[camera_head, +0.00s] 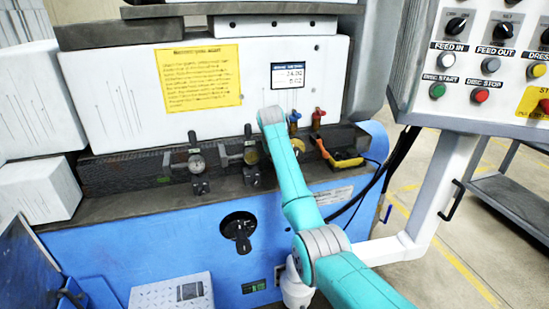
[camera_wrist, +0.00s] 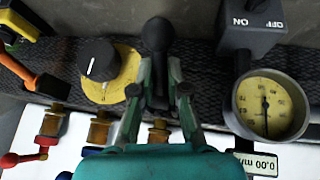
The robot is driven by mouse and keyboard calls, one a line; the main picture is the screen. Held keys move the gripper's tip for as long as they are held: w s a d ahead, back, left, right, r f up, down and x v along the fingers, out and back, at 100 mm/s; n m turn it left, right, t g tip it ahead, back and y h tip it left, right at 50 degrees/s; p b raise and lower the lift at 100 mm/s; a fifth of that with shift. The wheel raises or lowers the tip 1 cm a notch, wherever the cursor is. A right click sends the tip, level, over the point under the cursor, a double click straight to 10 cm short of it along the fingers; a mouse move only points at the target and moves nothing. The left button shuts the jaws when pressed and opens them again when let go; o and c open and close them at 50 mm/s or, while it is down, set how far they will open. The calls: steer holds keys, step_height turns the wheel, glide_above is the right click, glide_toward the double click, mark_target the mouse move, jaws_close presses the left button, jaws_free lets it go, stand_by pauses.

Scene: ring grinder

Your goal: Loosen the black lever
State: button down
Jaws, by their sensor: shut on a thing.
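A black lever (camera_wrist: 158,35) with a rounded end shows at the top middle of the wrist view. My gripper (camera_wrist: 161,75) is shut on it, with one finger on each side of its lower part. In the head view, my teal arm reaches the dark ledge of the blue machine (camera_head: 175,240). The wrist there covers my fingers and the held lever.
In the wrist view, a black knob on a yellow dial (camera_wrist: 100,62) stands left of the lever, and a round gauge (camera_wrist: 270,105) stands right. An ON/OFF switch box (camera_wrist: 253,35) is above the gauge. In the head view, coloured valves (camera_head: 318,117) and a control panel (camera_head: 490,65) stand right.

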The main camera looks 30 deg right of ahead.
steer(key=shift+r+g+y, duration=0.3)
steer(key=shift+r+g, duration=0.05)
steer(key=shift+g, duration=1.05)
steer(key=c, duration=1.2)
jaws_free()
steer(key=shift+o, duration=0.2)
steer(key=shift+r, duration=0.1)
steer(key=v, duration=1.2)
steer(key=shift+d, duration=0.1)
